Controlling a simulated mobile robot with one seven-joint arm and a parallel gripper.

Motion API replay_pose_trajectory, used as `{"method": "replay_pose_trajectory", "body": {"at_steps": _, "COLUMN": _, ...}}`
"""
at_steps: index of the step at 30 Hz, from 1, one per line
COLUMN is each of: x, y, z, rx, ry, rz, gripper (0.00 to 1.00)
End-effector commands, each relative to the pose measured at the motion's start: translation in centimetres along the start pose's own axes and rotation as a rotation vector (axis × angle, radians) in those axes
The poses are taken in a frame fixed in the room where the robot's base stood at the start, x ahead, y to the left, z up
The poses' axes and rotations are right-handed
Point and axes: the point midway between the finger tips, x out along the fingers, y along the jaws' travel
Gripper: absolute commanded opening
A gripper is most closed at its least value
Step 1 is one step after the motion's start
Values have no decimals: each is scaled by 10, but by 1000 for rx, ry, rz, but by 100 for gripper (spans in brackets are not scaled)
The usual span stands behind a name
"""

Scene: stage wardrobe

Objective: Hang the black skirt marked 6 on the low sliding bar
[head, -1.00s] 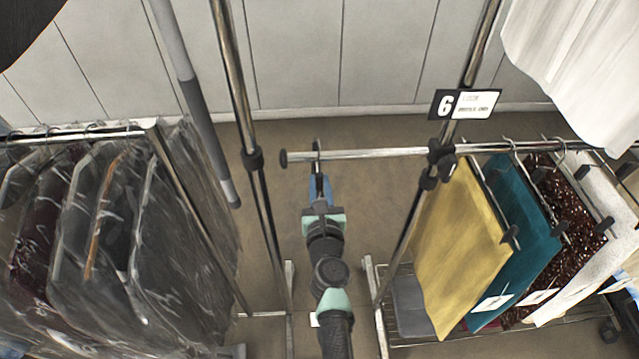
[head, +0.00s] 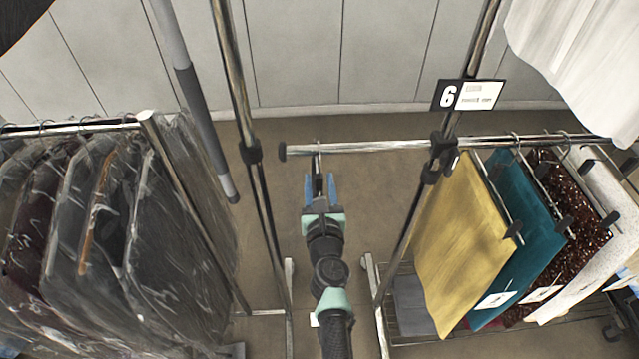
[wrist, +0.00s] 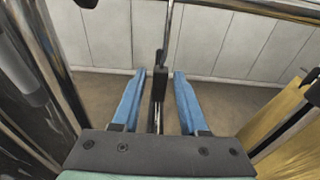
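The low sliding bar (head: 375,146) runs from an end knob on the left to the clamp on the right upright. A thin metal hanger hook (head: 317,148) is over the bar near its free left end. My gripper (head: 320,186) is just below the bar, its blue fingers apart. In the wrist view, the dark hanger clip (wrist: 159,83) stands between the open fingers, with a gap on each side. The hanger is seen nearly edge-on. The black skirt itself cannot be made out below it; my gripper and arm cover that area.
A sign marked 6 (head: 467,95) is on the right upright. Yellow (head: 462,245) and teal (head: 520,235) skirts and other garments hang to the right. Bagged garments (head: 95,240) hang at left. A white garment (head: 575,60) hangs upper right. The bar between hook and clamp is free.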

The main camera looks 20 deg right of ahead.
Motion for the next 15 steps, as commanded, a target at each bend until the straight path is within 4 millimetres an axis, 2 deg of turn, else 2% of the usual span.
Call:
{"method": "replay_pose_trajectory", "body": {"at_steps": 2, "x": 0, "y": 0, "z": -1, "rx": 0, "ry": 1, "rz": 0, "gripper": 57}}
{"method": "replay_pose_trajectory", "body": {"at_steps": 11, "x": -2, "y": 0, "z": -4, "rx": 0, "ry": 7, "rz": -1, "gripper": 57}}
{"method": "replay_pose_trajectory", "body": {"at_steps": 15, "x": -11, "y": 0, "z": -2, "rx": 0, "ry": 7, "rz": 0, "gripper": 57}}
